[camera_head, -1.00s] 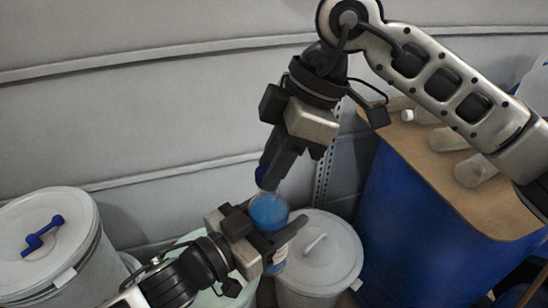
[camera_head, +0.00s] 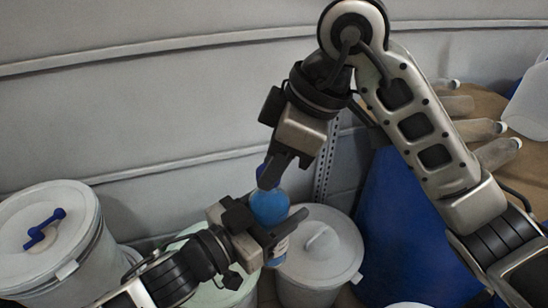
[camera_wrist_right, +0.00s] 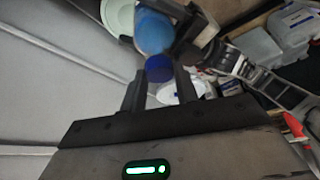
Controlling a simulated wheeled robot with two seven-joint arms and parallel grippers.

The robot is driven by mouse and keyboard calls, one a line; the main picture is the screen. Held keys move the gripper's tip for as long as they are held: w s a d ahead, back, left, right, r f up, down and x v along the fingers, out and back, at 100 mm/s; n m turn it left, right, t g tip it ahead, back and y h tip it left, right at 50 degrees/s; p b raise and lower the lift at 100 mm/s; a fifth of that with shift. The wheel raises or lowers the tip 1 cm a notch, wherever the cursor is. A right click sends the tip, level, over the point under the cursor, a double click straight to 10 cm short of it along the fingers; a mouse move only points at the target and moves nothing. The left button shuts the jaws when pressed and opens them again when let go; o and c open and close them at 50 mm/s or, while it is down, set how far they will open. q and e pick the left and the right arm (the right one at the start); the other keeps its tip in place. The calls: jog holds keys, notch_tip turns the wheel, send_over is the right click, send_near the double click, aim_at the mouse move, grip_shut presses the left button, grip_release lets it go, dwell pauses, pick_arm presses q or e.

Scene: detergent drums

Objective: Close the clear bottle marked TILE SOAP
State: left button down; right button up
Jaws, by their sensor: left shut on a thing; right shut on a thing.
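A clear bottle of blue liquid (camera_head: 270,207) stands roughly upright in front of the drums. Its label is mostly hidden and I cannot read it. My left gripper (camera_head: 268,224) is shut around the bottle's body from the left. My right gripper (camera_head: 272,176) points down from above and is shut on a blue cap (camera_head: 263,172). In the right wrist view the cap (camera_wrist_right: 159,68) sits between the right fingertips (camera_wrist_right: 161,80), in line with the bottle (camera_wrist_right: 154,32) and against its neck. I cannot tell whether it is threaded on.
A white drum with a blue handle (camera_head: 45,228) stands at the left. A grey-lidded drum (camera_head: 325,258) is behind the bottle to the right. A large blue drum (camera_head: 400,225) stands further right. Several clear bottles (camera_head: 480,131) lie on a brown board. A plain wall is behind.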

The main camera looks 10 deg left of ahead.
jog(key=o, duration=0.9)
jog(key=shift+r, duration=0.1)
jog(key=shift+r, duration=2.15)
